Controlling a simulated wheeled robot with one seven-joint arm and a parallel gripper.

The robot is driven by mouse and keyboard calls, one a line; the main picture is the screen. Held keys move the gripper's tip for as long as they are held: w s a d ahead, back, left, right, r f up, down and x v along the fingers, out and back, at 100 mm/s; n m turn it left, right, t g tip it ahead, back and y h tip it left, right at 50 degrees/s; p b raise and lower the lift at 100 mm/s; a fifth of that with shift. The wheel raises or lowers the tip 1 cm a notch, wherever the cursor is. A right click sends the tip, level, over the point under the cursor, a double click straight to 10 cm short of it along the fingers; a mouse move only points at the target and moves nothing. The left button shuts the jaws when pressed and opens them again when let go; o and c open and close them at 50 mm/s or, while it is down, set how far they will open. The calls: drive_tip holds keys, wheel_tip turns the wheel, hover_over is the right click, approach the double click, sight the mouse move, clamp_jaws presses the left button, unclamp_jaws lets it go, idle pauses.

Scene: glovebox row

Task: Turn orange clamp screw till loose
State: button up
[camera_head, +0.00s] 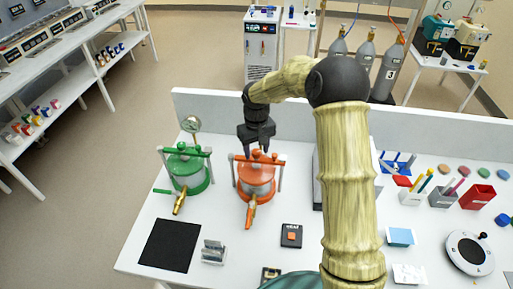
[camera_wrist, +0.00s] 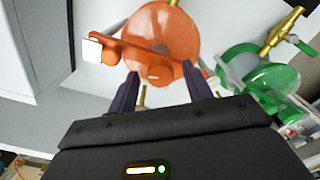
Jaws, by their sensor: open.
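The orange pot (camera_head: 256,182) stands on the white bench with an orange clamp bar across its lid and a brass spout at its front. In the wrist view the orange pot (camera_wrist: 172,30) fills the top middle, with its clamp bar (camera_wrist: 130,55) running across it. My gripper (camera_head: 257,152) is just above the back of the pot's lid. In the wrist view my gripper (camera_wrist: 160,82) is open, its two dark fingers on either side of the bar's near part. I cannot tell whether they touch it.
A green pot (camera_head: 188,170) with a similar clamp stands close to the left, with a round gauge (camera_head: 190,124) behind it. A black mat (camera_head: 170,245) and a small black box with an orange button (camera_head: 291,235) lie in front. A low white wall (camera_head: 215,108) runs behind.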

drive_tip(key=c, duration=1)
drive_tip(key=shift+n, duration=0.3)
drive_tip(key=n+p, duration=0.1)
drive_tip(key=n, duration=0.2)
drive_tip(key=shift+r, duration=0.1)
drive_tip(key=n+p, duration=0.1)
drive_tip(key=n, duration=0.2)
drive_tip(key=shift+n, duration=0.3)
drive_tip(key=n+p, duration=0.1)
drive_tip(key=n, duration=0.2)
drive_tip(key=shift+n, duration=0.3)
drive_tip(key=shift+w+n+p, duration=0.1)
drive_tip(key=shift+n+p, duration=0.3)
drive_tip(key=shift+n, duration=1.3)
